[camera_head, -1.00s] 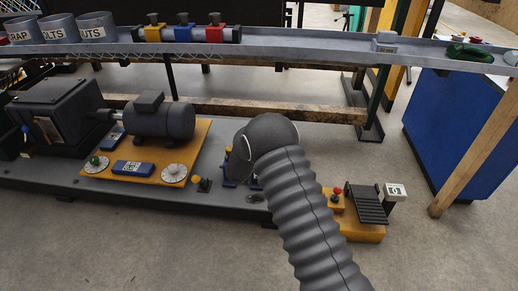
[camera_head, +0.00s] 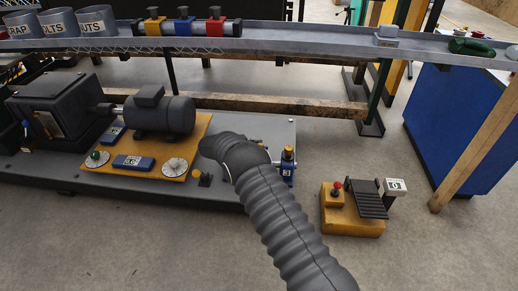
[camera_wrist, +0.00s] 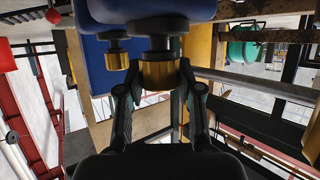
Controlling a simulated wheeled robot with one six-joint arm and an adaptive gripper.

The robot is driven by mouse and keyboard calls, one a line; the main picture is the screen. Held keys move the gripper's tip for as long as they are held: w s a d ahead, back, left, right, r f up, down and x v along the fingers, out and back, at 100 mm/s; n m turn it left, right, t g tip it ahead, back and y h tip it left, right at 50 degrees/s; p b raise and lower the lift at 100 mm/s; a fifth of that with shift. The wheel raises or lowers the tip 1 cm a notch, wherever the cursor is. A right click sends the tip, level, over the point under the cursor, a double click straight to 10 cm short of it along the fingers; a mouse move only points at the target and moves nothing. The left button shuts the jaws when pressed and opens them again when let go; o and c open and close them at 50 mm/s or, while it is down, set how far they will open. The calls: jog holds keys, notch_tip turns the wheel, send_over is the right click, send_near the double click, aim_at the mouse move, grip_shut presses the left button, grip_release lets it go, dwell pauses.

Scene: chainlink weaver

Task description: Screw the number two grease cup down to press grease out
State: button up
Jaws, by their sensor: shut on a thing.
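In the wrist view my gripper (camera_wrist: 160,92) is shut on a brass grease cup (camera_wrist: 160,70) under a blue block (camera_wrist: 150,12), one finger on each side of it. A second brass cup (camera_wrist: 117,60) hangs to the left, outside the fingers. No number shows on either cup in this view. In the head view my grey arm hides the gripper and the cup it holds. A blue stand with a yellow cup and a number three label (camera_head: 287,170) shows just right of the arm.
An electric motor (camera_head: 163,117) sits on a yellow plate with dials, left of the arm. A yellow pedal box (camera_head: 350,222) with a red button stands on the floor to the right. A grey shelf (camera_head: 300,48) with bins and coloured clamps runs across behind.

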jog(key=shift+d+r, duration=0.1)
dwell(0.5)
jog(key=o, duration=1.2)
jog(key=shift+w, duration=0.1)
jog(key=shift+a, duration=0.2)
jog(key=v, duration=1.1)
jog(key=shift+s+a+r, duration=0.1)
jog(key=shift+s+a, duration=0.1)
jog(key=shift+a, duration=0.1)
